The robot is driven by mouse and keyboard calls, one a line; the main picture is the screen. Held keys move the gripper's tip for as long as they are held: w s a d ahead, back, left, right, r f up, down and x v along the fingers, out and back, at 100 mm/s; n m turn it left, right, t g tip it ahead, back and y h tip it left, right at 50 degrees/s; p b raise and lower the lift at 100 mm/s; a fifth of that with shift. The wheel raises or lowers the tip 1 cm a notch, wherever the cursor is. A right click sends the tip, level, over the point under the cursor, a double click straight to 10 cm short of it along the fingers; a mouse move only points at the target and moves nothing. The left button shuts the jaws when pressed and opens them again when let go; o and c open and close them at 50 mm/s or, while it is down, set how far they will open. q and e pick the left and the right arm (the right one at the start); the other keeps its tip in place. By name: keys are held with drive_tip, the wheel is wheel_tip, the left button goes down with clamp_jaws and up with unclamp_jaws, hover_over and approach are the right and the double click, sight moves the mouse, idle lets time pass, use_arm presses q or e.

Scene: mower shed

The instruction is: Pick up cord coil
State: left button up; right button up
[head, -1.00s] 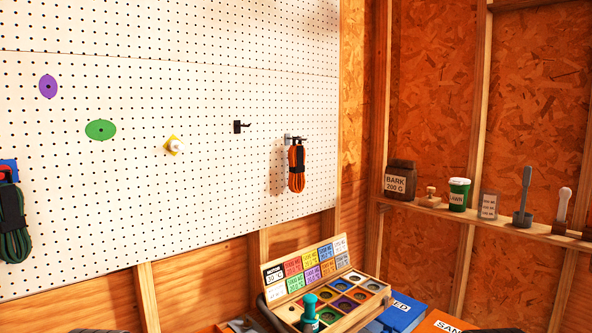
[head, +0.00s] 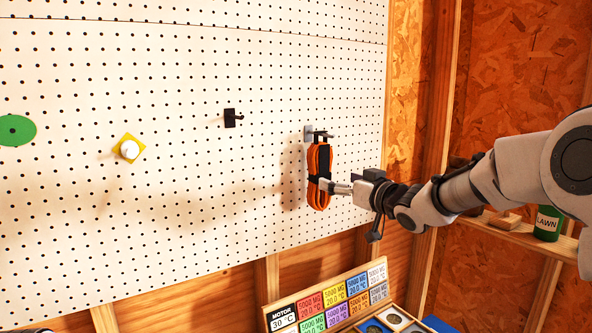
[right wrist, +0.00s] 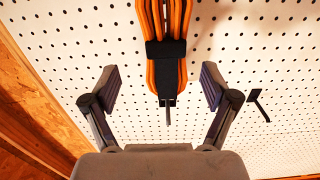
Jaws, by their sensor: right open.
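The cord coil (head: 318,158) is an orange cord bundled with a black strap. It hangs from a hook (head: 321,134) on the white pegboard. My right gripper (head: 325,186) is at the lower part of the coil, reaching in from the right. In the right wrist view the open fingers (right wrist: 154,88) stand apart on either side, with the coil (right wrist: 167,75) hanging between and beyond them; its black strap faces me. I cannot tell whether a finger touches the coil.
The white pegboard (head: 200,180) fills the left and middle. An empty black hook (head: 232,118), a yellow plate with a white knob (head: 129,148) and a green oval (head: 16,130) are on it. A labelled box (head: 330,305) stands below. A shelf with a green cup (head: 547,224) is at right.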

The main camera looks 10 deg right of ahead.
sight(324, 164)
drive_tip(key=shift+w+d+r, duration=0.1)
drive_tip(key=shift+w+r, duration=0.5)
drive_tip(key=shift+r, duration=0.3)
drive_tip(key=w+a+r+p, duration=0.1)
drive_tip(key=p, duration=0.1)
drive_tip(key=w+a+r+p, duration=0.1)
drive_tip(key=a+p, duration=0.1)
drive_tip(key=shift+w+r, duration=0.2)
drive_tip(key=shift+r, duration=0.05)
drive_tip(key=w, duration=0.1)
drive_tip(key=w+f+p, duration=0.1)
drive_tip(key=w, duration=0.1)
drive_tip(key=shift+w+a+f, duration=0.15)
drive_tip(key=shift+w+f, duration=0.2)
drive_tip(key=shift+s, duration=0.15)
drive_tip(key=shift+s+r, duration=0.2)
drive_tip(key=shift+c, duration=1.4)
drive_tip(key=shift+s+r, duration=0.1)
drive_tip(key=shift+s, duration=0.1)
drive_tip(key=c, duration=0.6)
drive_tip(key=shift+a, duration=0.1)
drive_tip(key=c, duration=0.6)
drive_tip(key=shift+w, duration=0.15)
drive_tip(key=shift+c, duration=0.2)
